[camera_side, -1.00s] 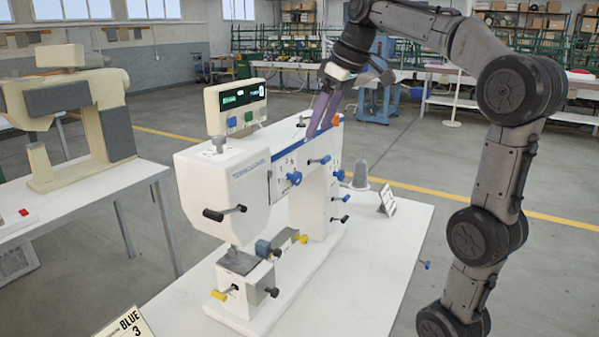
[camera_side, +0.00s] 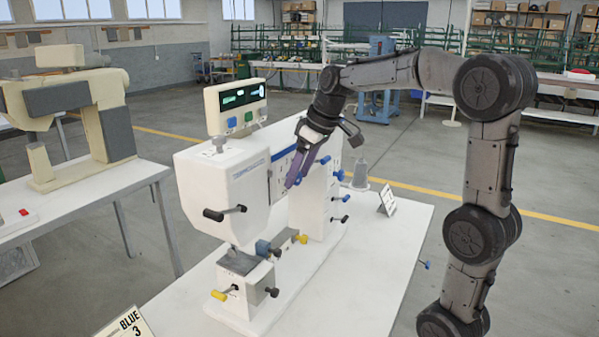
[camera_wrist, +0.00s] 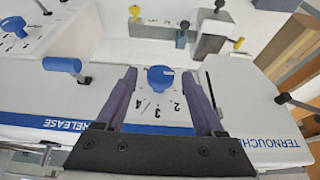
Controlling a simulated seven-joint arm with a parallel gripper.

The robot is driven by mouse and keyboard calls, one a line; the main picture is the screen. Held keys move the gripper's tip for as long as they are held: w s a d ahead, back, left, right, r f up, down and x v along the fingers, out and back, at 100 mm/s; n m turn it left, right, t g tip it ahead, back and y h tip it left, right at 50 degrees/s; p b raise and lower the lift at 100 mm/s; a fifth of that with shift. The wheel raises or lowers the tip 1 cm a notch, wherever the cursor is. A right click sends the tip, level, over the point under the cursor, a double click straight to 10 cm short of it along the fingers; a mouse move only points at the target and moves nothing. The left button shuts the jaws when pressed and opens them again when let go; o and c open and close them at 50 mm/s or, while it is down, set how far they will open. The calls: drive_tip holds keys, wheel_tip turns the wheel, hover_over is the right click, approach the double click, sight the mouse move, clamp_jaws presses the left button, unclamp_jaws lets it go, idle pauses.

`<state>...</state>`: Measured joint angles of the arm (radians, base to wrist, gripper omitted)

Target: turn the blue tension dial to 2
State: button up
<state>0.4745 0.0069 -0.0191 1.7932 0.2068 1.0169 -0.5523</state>
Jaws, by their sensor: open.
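The blue dial (camera_wrist: 160,78) sits on the white machine's panel in the wrist view, with the numerals 2, 3 and 4 printed beside it. I cannot make out which numeral it points at. My gripper (camera_wrist: 159,76) is open, with one purple finger on each side of the dial and a gap visible to each. In the side view my gripper (camera_side: 292,184) reaches down to the front face of the white machine (camera_side: 222,195), and the fingers largely hide the dial there.
A blue-handled lever (camera_wrist: 62,65) and a second blue knob (camera_wrist: 15,27) lie left of the fingers in the wrist view. A black lever (camera_side: 225,212) sticks out of the machine's head. Yellow and black knobs are lower down. A placard (camera_side: 387,199) stands on the table.

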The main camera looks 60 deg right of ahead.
clamp_jaws()
idle(0.3)
drive_tip(key=shift+d+f+m+y, duration=0.1)
drive_tip(key=shift+d+m+y, duration=0.15)
drive_tip(key=shift+y, duration=1.1)
drive_tip(key=shift+d+f+m+y, duration=0.1)
drive_tip(key=shift+d+m+y, duration=0.2)
drive_tip(key=shift+y, duration=1.1)
drive_tip(key=shift+d+m+y, duration=0.1)
drive_tip(key=shift+m+y, duration=0.25)
drive_tip(key=shift+y, duration=1)
unclamp_jaws()
